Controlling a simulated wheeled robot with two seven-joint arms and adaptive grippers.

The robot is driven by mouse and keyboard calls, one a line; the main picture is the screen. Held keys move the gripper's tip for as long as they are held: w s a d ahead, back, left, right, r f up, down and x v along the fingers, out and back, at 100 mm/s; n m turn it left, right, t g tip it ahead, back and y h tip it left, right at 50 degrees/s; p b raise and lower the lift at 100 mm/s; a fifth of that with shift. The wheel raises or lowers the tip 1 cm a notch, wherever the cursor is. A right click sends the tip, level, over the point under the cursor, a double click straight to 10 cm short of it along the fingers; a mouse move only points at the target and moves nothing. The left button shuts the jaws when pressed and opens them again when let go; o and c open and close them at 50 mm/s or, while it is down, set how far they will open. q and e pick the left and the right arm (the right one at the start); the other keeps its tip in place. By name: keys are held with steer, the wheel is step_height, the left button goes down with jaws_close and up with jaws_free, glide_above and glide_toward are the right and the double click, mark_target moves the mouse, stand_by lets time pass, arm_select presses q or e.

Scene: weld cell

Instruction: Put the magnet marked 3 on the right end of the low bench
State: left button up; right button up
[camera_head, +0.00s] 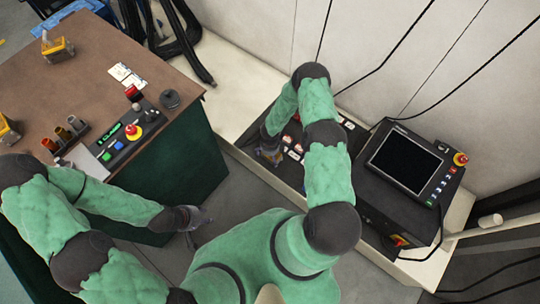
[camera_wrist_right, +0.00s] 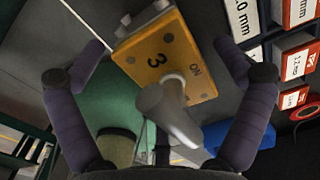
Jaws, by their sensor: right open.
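The magnet marked 3 (camera_wrist_right: 150,45) is a yellow-orange block with a grey lever and the word ON, large in the right wrist view. My right gripper (camera_wrist_right: 162,48) is open, with one finger on each side of the magnet and gaps visible. In the head view my right gripper (camera_head: 269,155) is over the low bench (camera_head: 226,100), beside small labelled boxes; the magnet there is mostly hidden. Whether it touches a surface is unclear. The bench's right end (camera_head: 452,225) is a pale strip beyond the console. My left gripper (camera_head: 200,217) hangs beside the brown table; its jaws are too small to judge.
A black console with a screen (camera_head: 405,160) fills much of the bench's right part. Labelled boxes (camera_wrist_right: 298,60) stand close to my right gripper. Two other yellow magnets, one at the back (camera_head: 58,48) and one at the left edge (camera_head: 7,130), are on the brown table (camera_head: 90,85).

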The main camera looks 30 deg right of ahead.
step_height(320, 180, up, 11)
steer(key=p, duration=0.5)
steer(key=s+a+r+n+y, duration=0.2)
steer(key=s+a+r+n, duration=0.4)
steer(key=n, duration=0.8)
steer(key=s+a+r+n+y, duration=0.2)
steer(key=s+a+r+n, duration=0.3)
steer(key=s+a+n, duration=0.5)
steer(key=a+n, duration=0.1)
steer(key=n, duration=0.4)
steer(key=shift+s+r, duration=0.25)
steer(key=shift+r, duration=0.1)
